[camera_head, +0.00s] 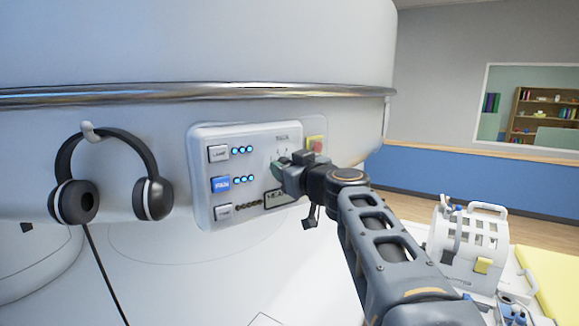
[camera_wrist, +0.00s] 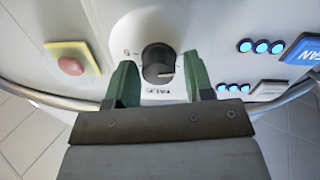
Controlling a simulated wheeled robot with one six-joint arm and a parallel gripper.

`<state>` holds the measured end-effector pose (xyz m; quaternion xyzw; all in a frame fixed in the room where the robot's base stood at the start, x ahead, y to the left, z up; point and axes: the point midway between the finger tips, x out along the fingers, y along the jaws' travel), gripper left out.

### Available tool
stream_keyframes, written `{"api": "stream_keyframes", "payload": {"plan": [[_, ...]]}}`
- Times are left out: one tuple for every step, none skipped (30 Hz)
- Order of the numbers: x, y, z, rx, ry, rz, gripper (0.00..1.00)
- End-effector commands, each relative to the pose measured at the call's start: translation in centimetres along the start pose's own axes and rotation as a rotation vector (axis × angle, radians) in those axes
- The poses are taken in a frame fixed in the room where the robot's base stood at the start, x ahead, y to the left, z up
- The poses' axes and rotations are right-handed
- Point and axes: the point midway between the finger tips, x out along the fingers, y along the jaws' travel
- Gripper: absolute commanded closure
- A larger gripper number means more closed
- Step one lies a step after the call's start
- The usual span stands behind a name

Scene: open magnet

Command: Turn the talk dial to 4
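The talk dial (camera_wrist: 157,57) is a dark round knob on the white control panel (camera_head: 205,137), with a white mark on its face. In the wrist view its "TALK" label shows inverted below it, and a "5" is printed to its left. My gripper (camera_wrist: 160,82) is open, with one green finger on each side of the dial. Small gaps show between the fingers and the knob. In the head view my gripper (camera_head: 284,170) is at the panel's right part and hides the dial. Most of the dial's scale is not readable.
A red button on a yellow plate (camera_wrist: 72,62) is close beside the dial. The panel also has a blue button (camera_head: 220,185), grey buttons and rows of blue lights. Headphones (camera_head: 110,175) hang at left. A white coil-like device (camera_head: 468,245) stands at lower right.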

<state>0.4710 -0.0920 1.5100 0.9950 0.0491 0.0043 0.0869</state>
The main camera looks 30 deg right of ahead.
Motion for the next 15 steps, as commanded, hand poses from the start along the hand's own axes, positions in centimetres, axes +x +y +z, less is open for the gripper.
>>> {"api": "stream_keyframes", "payload": {"plan": [[-0.01, 0.01, -0.01, 0.000, 0.000, 0.000, 0.57], [-0.02, 0.02, 0.00, 0.000, 0.000, 0.001, 0.60], [-0.02, 0.05, 0.00, 0.000, 0.000, 0.001, 0.64], [-0.03, 0.06, 0.00, 0.000, 0.000, 0.001, 0.67], [-0.04, 0.08, 0.00, 0.000, 0.000, 0.002, 0.69], [-0.04, 0.10, 0.00, 0.000, 0.000, 0.002, 0.73], [-0.05, 0.11, 0.00, 0.000, 0.000, 0.002, 0.76], [-0.05, 0.12, 0.01, 0.000, 0.000, 0.002, 0.79], [-0.06, 0.13, 0.01, 0.000, 0.000, 0.003, 0.83], [-0.06, 0.14, 0.01, 0.000, -0.001, 0.003, 0.86], [-0.06, 0.15, 0.02, 0.000, -0.001, 0.003, 0.89], [-0.06, 0.16, 0.02, 0.000, -0.001, 0.003, 0.92], [-0.08, 0.23, 0.03, 0.000, -0.001, 0.004, 0.92], [-0.09, 0.25, 0.05, 0.000, -0.001, 0.004, 0.92], [-0.09, 0.26, 0.06, 0.002, -0.001, 0.005, 0.92]]}}
